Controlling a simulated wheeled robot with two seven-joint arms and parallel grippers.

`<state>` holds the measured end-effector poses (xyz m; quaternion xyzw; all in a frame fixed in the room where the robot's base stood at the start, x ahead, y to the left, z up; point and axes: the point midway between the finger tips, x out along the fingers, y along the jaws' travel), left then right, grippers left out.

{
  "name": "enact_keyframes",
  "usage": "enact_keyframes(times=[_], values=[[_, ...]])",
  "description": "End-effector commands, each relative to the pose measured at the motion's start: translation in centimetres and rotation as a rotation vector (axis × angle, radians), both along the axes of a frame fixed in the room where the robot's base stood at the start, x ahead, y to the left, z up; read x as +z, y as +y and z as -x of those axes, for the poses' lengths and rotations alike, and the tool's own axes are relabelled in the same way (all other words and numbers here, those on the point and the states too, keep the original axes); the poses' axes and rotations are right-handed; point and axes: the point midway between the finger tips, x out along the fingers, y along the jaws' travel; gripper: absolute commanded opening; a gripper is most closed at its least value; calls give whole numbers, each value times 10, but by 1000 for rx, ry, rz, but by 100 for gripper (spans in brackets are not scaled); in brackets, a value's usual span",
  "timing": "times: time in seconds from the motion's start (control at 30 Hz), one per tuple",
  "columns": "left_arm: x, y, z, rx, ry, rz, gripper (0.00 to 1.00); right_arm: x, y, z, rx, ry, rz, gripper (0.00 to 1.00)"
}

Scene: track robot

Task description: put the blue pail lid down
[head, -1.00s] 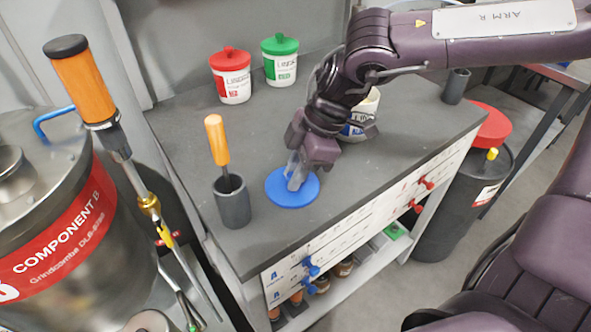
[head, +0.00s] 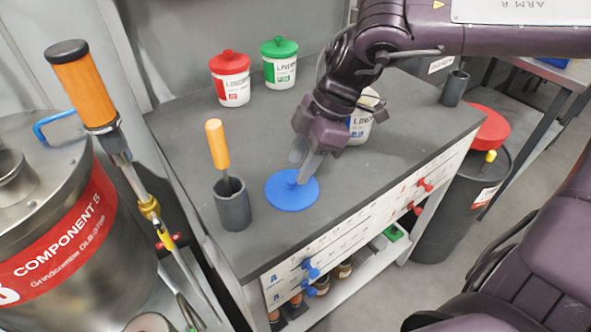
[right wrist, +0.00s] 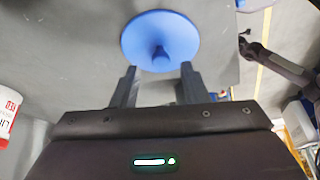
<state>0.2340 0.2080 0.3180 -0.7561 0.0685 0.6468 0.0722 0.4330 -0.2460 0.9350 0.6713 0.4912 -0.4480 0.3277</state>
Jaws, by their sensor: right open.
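The blue pail lid (head: 283,194) lies flat on the grey bench top near its front edge. It also shows in the right wrist view (right wrist: 180,38), with its knob facing my gripper. My right gripper (head: 303,172) is open and empty, its fingers just above the lid. In the right wrist view the fingertips (right wrist: 158,72) stand apart with the knob just beyond them. The white pail with a blue label (head: 359,128) stands without a lid behind my right gripper, partly hidden. My left gripper is out of view.
A red-lidded pail (head: 232,85) and a green-lidded pail (head: 280,70) stand at the back. A grey cup (head: 232,207) with an orange-handled tool (head: 217,145) stands left of the lid. A large metal drum (head: 50,220) is at far left.

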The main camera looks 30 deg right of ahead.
Motion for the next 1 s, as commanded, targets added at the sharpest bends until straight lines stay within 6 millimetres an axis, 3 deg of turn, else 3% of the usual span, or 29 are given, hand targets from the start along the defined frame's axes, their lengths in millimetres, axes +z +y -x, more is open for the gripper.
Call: enact_keyframes(times=[0.03, 0.2, 0.4, 1.0], values=[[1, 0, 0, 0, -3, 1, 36, 14, -5, 0, -2, -6, 0, 41], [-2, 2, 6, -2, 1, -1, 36, 47, -18, 5, -1, -5, 1, 41], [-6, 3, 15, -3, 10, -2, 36, 71, -28, 8, -1, -1, 0, 41], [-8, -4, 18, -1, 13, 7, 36, 76, -30, 10, -1, 2, 1, 41]])
